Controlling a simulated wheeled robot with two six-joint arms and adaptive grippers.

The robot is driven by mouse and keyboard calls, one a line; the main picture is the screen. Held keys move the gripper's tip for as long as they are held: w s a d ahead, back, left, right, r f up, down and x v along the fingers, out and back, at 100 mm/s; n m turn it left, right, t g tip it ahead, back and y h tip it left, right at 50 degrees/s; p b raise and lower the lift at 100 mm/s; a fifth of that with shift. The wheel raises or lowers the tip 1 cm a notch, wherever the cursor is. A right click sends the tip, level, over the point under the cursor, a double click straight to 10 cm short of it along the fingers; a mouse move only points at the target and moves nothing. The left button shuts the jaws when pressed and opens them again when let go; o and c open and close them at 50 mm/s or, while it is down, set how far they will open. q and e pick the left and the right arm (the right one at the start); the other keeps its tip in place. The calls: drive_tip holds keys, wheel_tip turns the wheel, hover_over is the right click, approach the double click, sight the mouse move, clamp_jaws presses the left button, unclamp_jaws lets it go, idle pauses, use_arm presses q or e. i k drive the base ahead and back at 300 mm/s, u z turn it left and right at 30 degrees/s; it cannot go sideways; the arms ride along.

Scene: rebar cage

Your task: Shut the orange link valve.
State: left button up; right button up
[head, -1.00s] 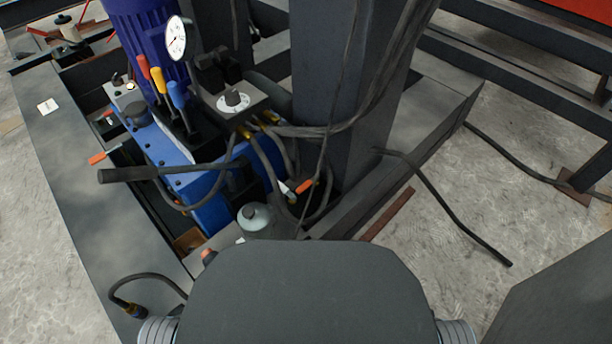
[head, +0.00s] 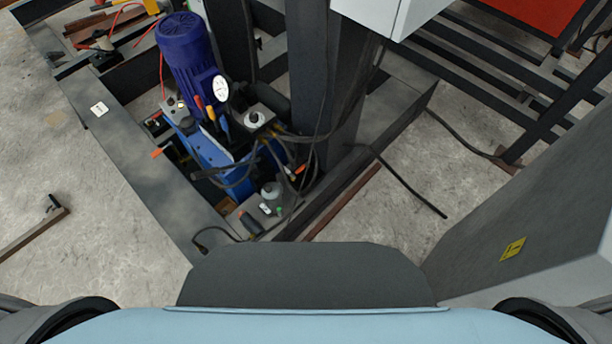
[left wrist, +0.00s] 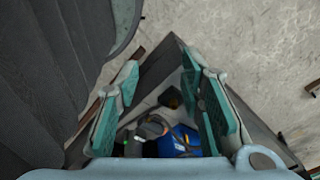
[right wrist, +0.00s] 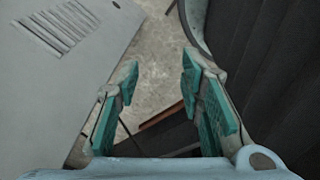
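A blue hydraulic unit (head: 209,149) with a dark blue motor (head: 187,50) stands inside a dark steel frame. Several orange parts show on it: an orange handle (head: 158,153) sticking out on its left, an orange-topped lever (head: 198,101) beside the gauge, and a small orange handle (head: 300,170) among the hoses at right. I cannot tell which is the link valve. My left gripper (left wrist: 160,85) is open, with the blue unit (left wrist: 178,141) beyond and between its fingers. My right gripper (right wrist: 158,85) is open and empty. Neither gripper shows in the head view.
A dark upright post (head: 343,80) stands right of the unit, with black hoses (head: 290,138) hanging around it. A grey cabinet (head: 530,200) fills the right side. A steel beam (head: 140,155) runs along the left. Bare concrete floor (head: 90,230) lies at left.

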sight(304, 166)
drive_tip(key=z, duration=0.45)
drive_tip(key=i, duration=0.95)
drive_tip(key=u, duration=1.75)
